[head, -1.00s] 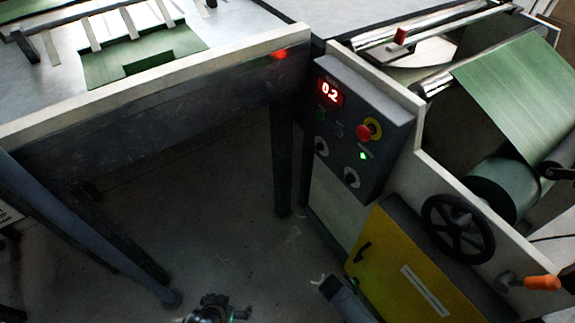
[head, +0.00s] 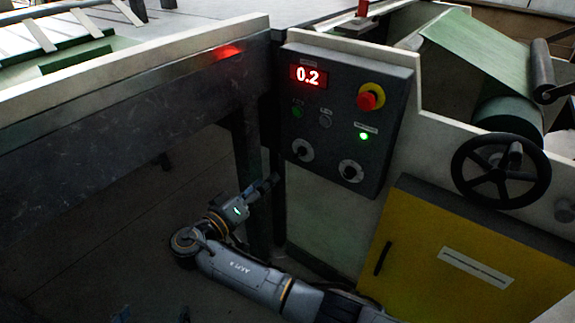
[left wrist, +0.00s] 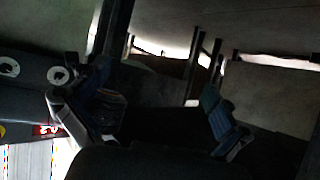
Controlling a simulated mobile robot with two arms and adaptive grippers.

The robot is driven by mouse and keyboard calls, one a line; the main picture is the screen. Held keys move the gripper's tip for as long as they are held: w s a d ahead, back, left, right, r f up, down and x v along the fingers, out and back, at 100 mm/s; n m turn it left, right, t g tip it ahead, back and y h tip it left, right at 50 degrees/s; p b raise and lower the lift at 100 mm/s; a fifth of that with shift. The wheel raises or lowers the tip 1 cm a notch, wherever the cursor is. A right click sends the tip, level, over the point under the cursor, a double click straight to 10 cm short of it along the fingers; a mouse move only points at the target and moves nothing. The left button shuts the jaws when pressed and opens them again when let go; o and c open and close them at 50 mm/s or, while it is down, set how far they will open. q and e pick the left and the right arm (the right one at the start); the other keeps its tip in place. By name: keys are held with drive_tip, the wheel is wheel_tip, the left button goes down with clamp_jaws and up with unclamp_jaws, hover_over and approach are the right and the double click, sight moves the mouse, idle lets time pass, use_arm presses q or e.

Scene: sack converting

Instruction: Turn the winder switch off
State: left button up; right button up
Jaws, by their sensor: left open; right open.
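The control panel (head: 335,128) faces me in the head view, with a red display reading 0.2. It carries two rotary switches, a left one (head: 302,150) and a right one (head: 350,171). Their labels are too small to read, so I cannot tell which is the winder switch. A green lamp (head: 364,136) glows above the right switch. My right gripper (head: 264,187) is open, below and left of the panel, apart from the switches. My left gripper (head: 152,315) shows only its fingertips at the bottom edge. It is open and empty in the left wrist view (left wrist: 160,125), with the panel's switches to the left.
A red and yellow emergency button (head: 370,97) sits at the panel's upper right. A black handwheel (head: 500,170) and a yellow cabinet (head: 450,265) stand to the right. A table leg (head: 248,165) stands close behind my right gripper. The table edge (head: 130,70) crosses the upper left.

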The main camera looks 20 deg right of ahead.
sight(297, 156)
drive_tip(key=b+x, duration=0.1)
drive_tip(key=x, duration=1)
drive_tip(key=shift+w+d+f, duration=0.1)
drive_tip(key=shift+d, duration=0.1)
use_arm(q)
drive_tip(key=w+d+r+t+h, duration=0.1)
drive_tip(key=w+d+r+t, duration=0.1)
drive_tip(key=r, duration=0.4)
drive_tip(key=shift+w+r+t+b, duration=0.3)
drive_tip(key=shift+w+t, duration=0.4)
drive_tip(key=shift+t, duration=0.5)
use_arm(e)
drive_tip(key=shift+w+d, duration=0.4)
drive_tip(key=shift+d, duration=0.1)
drive_tip(key=c, duration=1.1)
